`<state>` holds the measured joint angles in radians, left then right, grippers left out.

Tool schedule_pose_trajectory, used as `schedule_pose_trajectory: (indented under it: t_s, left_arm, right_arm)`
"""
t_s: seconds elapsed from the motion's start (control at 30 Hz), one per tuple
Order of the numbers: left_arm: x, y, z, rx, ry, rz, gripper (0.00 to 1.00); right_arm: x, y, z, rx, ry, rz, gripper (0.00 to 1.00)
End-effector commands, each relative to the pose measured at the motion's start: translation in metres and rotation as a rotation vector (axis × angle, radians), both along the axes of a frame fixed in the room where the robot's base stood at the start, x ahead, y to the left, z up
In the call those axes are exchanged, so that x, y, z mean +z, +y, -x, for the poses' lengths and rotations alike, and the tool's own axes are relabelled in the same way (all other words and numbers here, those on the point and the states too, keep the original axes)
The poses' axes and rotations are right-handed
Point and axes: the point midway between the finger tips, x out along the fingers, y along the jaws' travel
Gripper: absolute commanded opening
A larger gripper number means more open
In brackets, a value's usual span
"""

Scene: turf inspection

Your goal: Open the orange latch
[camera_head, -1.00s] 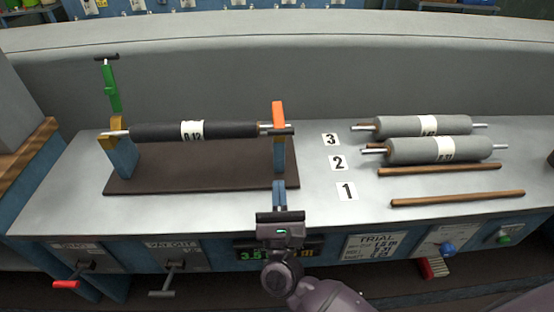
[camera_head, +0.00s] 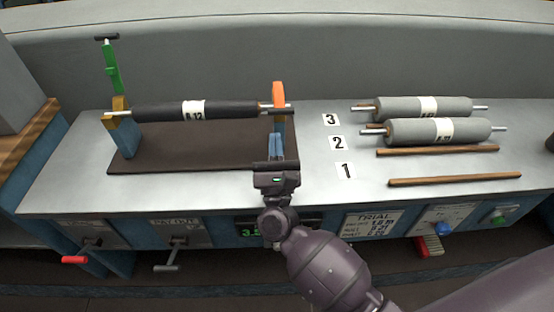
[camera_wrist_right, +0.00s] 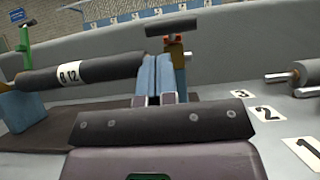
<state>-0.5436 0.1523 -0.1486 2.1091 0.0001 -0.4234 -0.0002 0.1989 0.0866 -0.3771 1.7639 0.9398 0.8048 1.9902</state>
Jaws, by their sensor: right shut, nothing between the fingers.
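The orange latch (camera_head: 278,93) is at the right end of the dark roller (camera_head: 222,110) labelled 12. Its black crossbar handle shows in the wrist view (camera_wrist_right: 172,28), in front of the ochre support post (camera_wrist_right: 177,62). The latch appears to lie over the roller's shaft. My right gripper (camera_head: 275,136) is shut and empty, just in front of and below the latch handle. Its blue fingers lie side by side in the wrist view (camera_wrist_right: 160,58), apart from the handle as far as I can tell. My left gripper is not in view.
A green latch (camera_head: 110,68) stands upright at the roller's left end. Grey rollers (camera_head: 422,107) and brown rods (camera_head: 455,179) lie on the right of the bench (camera_head: 330,190), beside number cards (camera_head: 344,170). A grey wall rises behind. The bench around the cards is mostly clear.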

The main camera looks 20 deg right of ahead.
Motion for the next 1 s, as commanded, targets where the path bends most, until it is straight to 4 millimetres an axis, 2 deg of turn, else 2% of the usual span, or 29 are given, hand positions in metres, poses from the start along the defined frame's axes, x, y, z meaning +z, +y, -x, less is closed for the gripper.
schedule_pose_trajectory:
  t_s: [0.1, 0.3, 0.77, 1.0]
  left_arm:
    - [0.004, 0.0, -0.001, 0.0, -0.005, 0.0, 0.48]
    - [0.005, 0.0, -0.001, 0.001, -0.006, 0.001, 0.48]
    - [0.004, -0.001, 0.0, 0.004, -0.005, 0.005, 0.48]
    - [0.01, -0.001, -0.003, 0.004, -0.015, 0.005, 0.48]
  right_arm:
    - [0.012, -0.003, -0.013, 0.0, -0.003, -0.001, 0.0]
    - [0.018, -0.007, -0.025, 0.0, 0.0, -0.001, 0.0]
    - [0.018, -0.008, -0.027, 0.0, 0.002, -0.001, 0.0]
    - [0.025, -0.008, -0.036, -0.004, 0.02, -0.006, 0.0]
